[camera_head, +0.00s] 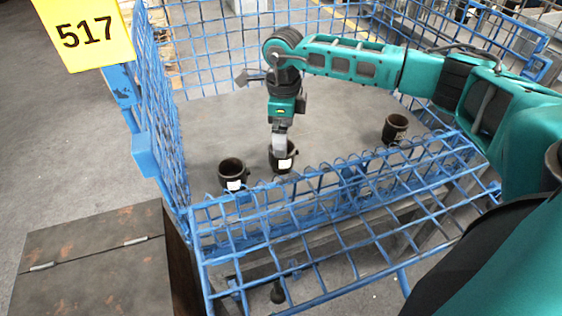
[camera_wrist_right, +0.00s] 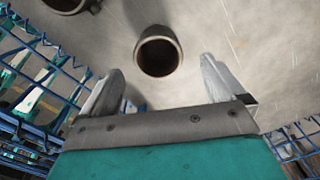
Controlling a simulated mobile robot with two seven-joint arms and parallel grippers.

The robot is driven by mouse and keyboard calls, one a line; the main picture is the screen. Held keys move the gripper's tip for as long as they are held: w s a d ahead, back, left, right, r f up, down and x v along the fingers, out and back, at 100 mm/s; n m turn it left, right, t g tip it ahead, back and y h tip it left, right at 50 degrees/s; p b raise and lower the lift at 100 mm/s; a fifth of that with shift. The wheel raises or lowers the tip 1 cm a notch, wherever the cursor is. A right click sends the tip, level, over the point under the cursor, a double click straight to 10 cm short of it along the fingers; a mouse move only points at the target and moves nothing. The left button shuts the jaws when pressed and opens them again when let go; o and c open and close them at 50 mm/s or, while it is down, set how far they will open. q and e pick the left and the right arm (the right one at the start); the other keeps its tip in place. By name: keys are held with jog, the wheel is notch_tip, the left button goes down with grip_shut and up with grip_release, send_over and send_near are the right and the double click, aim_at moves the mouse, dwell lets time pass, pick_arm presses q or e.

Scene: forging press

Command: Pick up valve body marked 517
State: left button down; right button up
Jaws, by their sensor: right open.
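Three dark, cup-shaped valve bodies stand upright on the grey floor of a blue mesh crate: a left one (camera_head: 232,173), a middle one (camera_head: 284,160) and a right one (camera_head: 396,129). The left and middle ones carry small white labels that I cannot read. A yellow sign (camera_head: 84,32) reading 517 is at the upper left by the crate. My right gripper (camera_head: 281,148) points down over the middle valve body and partly hides its rim. In the wrist view its fingers are open, with a round valve opening (camera_wrist_right: 158,50) ahead between them. My left gripper is out of view.
The blue mesh crate's front panel (camera_head: 330,215) slopes toward me, and its left side wall (camera_head: 165,110) stands close to the left valve body. Another valve body (camera_wrist_right: 68,3) shows at the wrist view's top left. The crate floor behind is bare.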

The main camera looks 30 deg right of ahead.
aim_at(280, 166)
notch_tip(280, 166, down, 8)
jog(key=shift+a+f+b, duration=0.1)
jog(key=shift+a+b, duration=0.05)
jog(key=shift+b, duration=0.9)
jog(key=shift+r, duration=0.2)
jog(key=c, duration=1.4)
